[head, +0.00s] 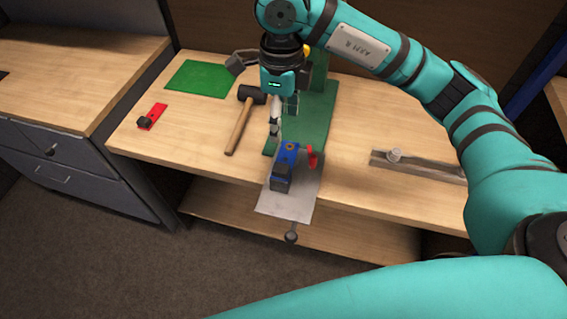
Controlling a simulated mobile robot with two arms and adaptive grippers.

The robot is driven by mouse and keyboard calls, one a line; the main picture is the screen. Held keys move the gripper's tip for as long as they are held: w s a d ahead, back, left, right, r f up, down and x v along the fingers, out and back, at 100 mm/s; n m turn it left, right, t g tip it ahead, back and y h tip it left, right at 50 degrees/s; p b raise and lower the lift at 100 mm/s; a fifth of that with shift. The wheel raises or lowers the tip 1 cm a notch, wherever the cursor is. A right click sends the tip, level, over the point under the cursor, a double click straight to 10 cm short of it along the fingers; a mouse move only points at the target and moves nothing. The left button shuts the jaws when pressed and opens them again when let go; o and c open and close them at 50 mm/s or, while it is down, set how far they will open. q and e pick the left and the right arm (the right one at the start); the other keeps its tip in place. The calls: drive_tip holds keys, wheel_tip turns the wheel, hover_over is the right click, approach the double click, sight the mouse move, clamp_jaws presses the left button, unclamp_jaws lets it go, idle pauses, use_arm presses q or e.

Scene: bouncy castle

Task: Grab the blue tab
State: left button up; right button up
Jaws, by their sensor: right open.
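The blue tab (288,153) is a small blue strip at the table's front edge. It lies at the upper end of a grey metal plate (292,207) that juts out over the edge. A dark block (281,180) sits at its near end. My right gripper (282,116) is open and hangs above and behind the blue tab, apart from it as far as I can tell. Its fingers are small and partly lost against the green stand. My left gripper is not in view.
A green stand (314,112) rises behind the plate. A small red piece (312,157) is right of the blue tab. A hammer (238,126), a green mat (200,79) and a red piece with a black knob (152,117) lie left. A metal rail (425,167) lies right.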

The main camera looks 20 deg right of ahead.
drive_tip(key=p, duration=0.3)
hover_over(284, 168)
drive_tip(key=f, duration=1.1)
drive_tip(key=shift+s+a+f, duration=0.1)
drive_tip(key=shift+a+f, duration=0.1)
drive_tip(key=shift+f, duration=0.05)
drive_tip(key=shift+f+p, duration=0.45)
drive_tip(key=shift+f, duration=0.15)
drive_tip(key=f+p, duration=0.1)
drive_tip(key=f, duration=0.2)
drive_tip(key=shift+d+f+p, duration=0.2)
drive_tip(key=shift+f+p, duration=0.1)
drive_tip(key=shift+p, duration=0.05)
drive_tip(key=shift+f, duration=0.4)
clamp_jaws()
